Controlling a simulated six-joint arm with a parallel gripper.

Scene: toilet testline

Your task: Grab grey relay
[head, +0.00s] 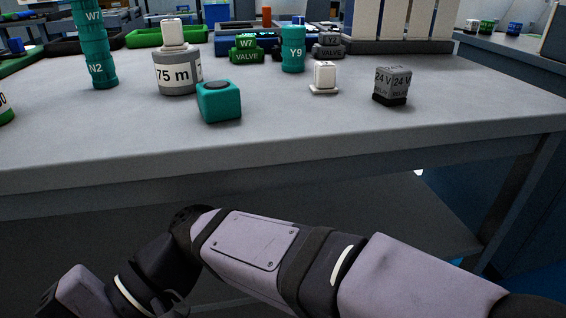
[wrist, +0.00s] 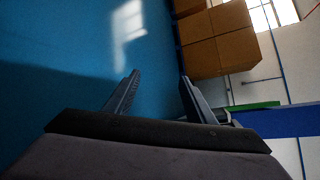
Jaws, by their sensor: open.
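The grey relay (head: 392,83) is a small grey cube marked "24 V" on a black base. It stands upright on the right part of the grey table (head: 290,125) in the head view. It is not in the wrist view. My gripper (wrist: 158,85) shows in the wrist view with its two dark fingers spread apart and nothing between them. It points at a blue floor and boxes, away from the tabletop. In the head view my arm lies below the table's front edge, and the gripper's fingers are not visible there.
Left of the relay stand a small white block (head: 324,77), a teal Y9 cylinder (head: 293,58), grey (head: 328,46) and green (head: 247,48) valves, a teal cube (head: 219,101) and a "75 m" cylinder (head: 178,73). Bare table lies in front of the relay. Brown boxes (wrist: 215,40) show in the wrist view.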

